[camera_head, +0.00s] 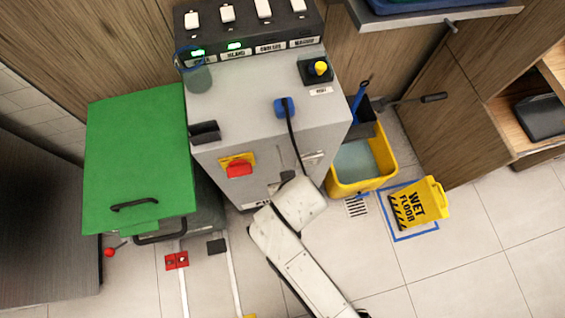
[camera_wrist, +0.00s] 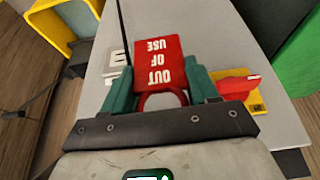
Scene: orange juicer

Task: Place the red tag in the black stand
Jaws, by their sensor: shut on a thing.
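The red tag (camera_wrist: 158,58), lettered "OUT OF USE", is in the wrist view, with a red loop at its near end. My gripper (camera_wrist: 160,80) is shut on it, a teal finger at each side, and its lettering appears upside down. In the head view my white arm reaches up to the front of the grey machine; its wrist hides the fingers and the tag. A small black holder (camera_head: 204,132), which looks like the black stand, sits at the left edge of the machine's top, up and left of my wrist. I cannot make out a slot in it.
The grey machine (camera_head: 245,100) carries a red knob (camera_head: 239,169) on its front and a blue plug (camera_head: 285,107) with a black cable near my wrist. A green lid (camera_head: 140,155) is left; a yellow bucket (camera_head: 365,160) and wet-floor sign (camera_head: 418,203) are right.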

